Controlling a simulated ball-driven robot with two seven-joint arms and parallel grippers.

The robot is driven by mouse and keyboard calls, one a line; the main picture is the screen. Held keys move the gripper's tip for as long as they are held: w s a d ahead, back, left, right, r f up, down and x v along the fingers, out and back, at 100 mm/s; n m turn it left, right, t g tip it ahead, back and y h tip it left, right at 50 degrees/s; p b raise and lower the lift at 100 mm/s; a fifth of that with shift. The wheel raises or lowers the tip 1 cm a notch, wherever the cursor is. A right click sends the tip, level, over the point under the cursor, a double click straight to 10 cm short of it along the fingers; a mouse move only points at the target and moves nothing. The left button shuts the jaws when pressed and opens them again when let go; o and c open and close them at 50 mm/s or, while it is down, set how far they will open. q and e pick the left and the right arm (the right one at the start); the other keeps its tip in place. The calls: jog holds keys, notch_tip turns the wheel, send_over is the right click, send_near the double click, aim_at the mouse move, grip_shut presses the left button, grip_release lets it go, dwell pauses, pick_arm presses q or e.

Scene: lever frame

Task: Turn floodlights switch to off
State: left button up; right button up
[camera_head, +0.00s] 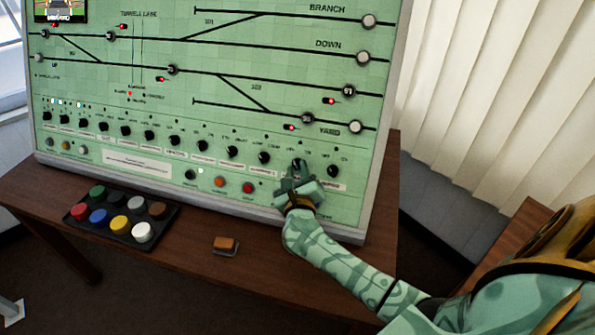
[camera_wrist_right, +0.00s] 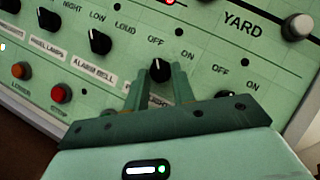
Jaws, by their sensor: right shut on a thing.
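The green panel (camera_head: 120,75) carries a row of black rotary knobs along its lower part. My right gripper (camera_head: 298,172) is shut on a black knob (camera_head: 298,163) near the row's right end. In the right wrist view the gripper's two fingers (camera_wrist_right: 160,75) are around this knob (camera_wrist_right: 160,68), below an OFF and ON pair of marks. The fingers hide most of its name label, so I cannot tell whether it reads floodlights. Its pointer direction is not clear. Another OFF/ON knob (camera_wrist_right: 240,106) sits just to the right. My left gripper is not in view.
The alarm bell knob (camera_wrist_right: 100,42) is left of the held knob. A red button (camera_head: 248,188) and an orange button (camera_head: 219,182) sit below the row.

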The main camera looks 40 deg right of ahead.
jog(key=o, duration=0.7)
jog(key=shift+w, duration=0.1)
jog(key=p+v, duration=0.1)
jog(key=v, duration=1.5)
